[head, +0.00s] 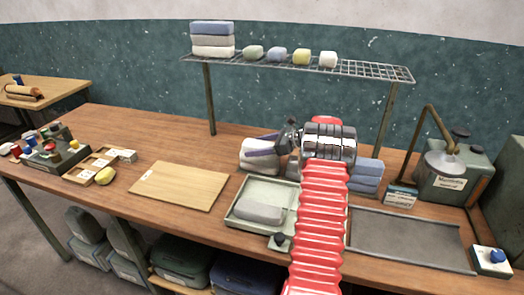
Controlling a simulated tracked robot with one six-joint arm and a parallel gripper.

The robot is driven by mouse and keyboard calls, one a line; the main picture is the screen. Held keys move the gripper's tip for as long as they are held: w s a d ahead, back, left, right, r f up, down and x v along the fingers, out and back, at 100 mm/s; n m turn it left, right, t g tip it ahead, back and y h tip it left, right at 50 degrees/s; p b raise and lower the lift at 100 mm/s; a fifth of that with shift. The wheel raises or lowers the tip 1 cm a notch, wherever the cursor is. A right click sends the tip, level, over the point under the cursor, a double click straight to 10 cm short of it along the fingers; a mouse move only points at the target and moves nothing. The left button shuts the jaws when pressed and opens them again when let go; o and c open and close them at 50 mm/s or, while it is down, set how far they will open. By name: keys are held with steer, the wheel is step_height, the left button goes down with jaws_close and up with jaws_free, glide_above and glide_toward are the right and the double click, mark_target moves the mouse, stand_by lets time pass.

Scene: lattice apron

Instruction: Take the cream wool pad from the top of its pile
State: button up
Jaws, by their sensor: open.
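A pale cream pile (258,161) stands on the bench just behind the grey-green tray, with soft rounded edges. My gripper (262,146) is at this pile, its dark jaw lying across the pile's upper part in the picture. The jaws are open. My red ribbed arm and grey wrist cover the pile's right side, and I cannot tell whether the jaw touches the top pad. Another pile on the wire shelf has a blue pad (212,28) on top, a grey one in the middle and a whitish one (212,51) at the bottom.
Blue folded pads (367,176) stand right of my wrist. The tray (243,222) holds a grey pad (260,211). The wire shelf (370,70) overhangs behind, with several small rolls. A wooden board (180,186) lies left; a grey mat (410,238) and a metal canister (445,165) are right.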

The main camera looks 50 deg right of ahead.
mark_target(257, 144)
steer(key=shift+c, duration=0.6)
steer(key=c, duration=1)
step_height(257, 144, up, 10)
stand_by(0.7)
